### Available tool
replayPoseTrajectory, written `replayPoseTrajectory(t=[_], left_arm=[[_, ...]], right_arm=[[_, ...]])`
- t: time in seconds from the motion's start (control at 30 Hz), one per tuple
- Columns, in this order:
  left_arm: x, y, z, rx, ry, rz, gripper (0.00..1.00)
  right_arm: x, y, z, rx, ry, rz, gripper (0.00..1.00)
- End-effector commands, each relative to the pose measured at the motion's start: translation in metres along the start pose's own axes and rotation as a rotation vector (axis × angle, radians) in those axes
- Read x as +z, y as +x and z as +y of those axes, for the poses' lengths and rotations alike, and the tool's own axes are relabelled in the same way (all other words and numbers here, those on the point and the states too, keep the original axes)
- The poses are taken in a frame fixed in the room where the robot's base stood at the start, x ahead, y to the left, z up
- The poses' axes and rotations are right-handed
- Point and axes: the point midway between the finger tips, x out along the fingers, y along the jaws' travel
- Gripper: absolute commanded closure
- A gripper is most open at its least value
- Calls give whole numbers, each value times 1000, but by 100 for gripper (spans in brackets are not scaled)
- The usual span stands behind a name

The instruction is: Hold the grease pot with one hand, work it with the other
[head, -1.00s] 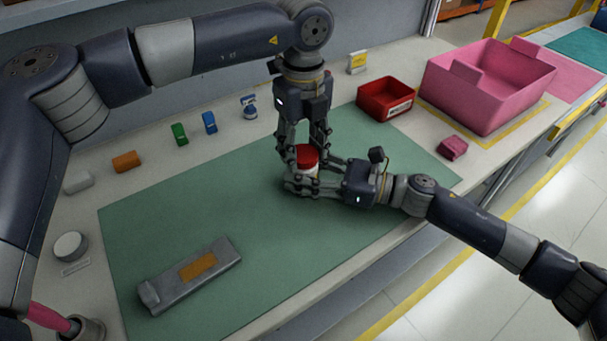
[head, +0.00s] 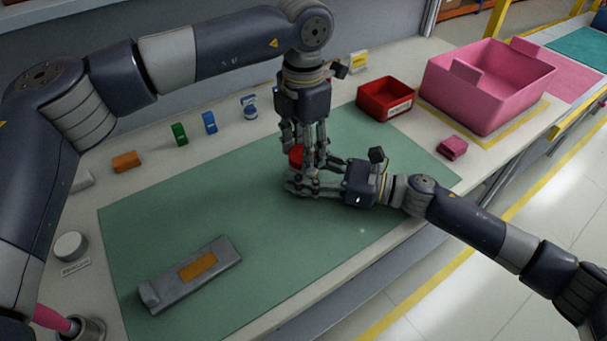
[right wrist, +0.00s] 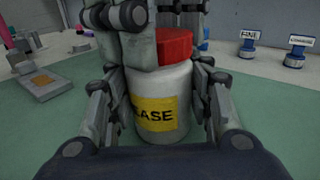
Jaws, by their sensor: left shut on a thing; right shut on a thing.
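The grease pot is a white jar with a yellow label and a red lid. In the right wrist view the grease pot (right wrist: 160,95) stands upright between the fingers of my right gripper (right wrist: 158,125), which is shut on its white body. In the head view my right gripper (head: 303,185) comes in from the right, low over the green mat, and mostly hides the body. My left gripper (head: 304,155) points down from above and is shut on the red lid (head: 297,155). The lid sits on the jar; its fingers partly cover it.
A grey module with an orange patch (head: 197,268) lies on the green mat (head: 130,235). A red bin (head: 375,103) and a pink crate (head: 455,95) stand at the back right. Small coloured blocks line the back left. A pink block (head: 452,148) lies right of the mat.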

Motion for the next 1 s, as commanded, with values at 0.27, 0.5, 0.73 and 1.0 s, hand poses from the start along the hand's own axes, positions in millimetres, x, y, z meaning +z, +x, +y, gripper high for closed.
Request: replayPoseTrajectory(t=[0.27, 0.5, 0.73, 1.0], left_arm=[[0, 0, 1, 1, 449, 1, 84], [0, 1, 1, 2, 830, 2, 84], [0, 1, 2, 3, 930, 2, 84], [0, 1, 1, 2, 929, 1, 35]], right_arm=[[0, 0, 0, 1, 0, 0, 100], [0, 0, 0, 1, -1, 0, 100], [0, 0, 0, 2, -1, 0, 100], [0, 0, 0, 1, -1, 0, 100]])
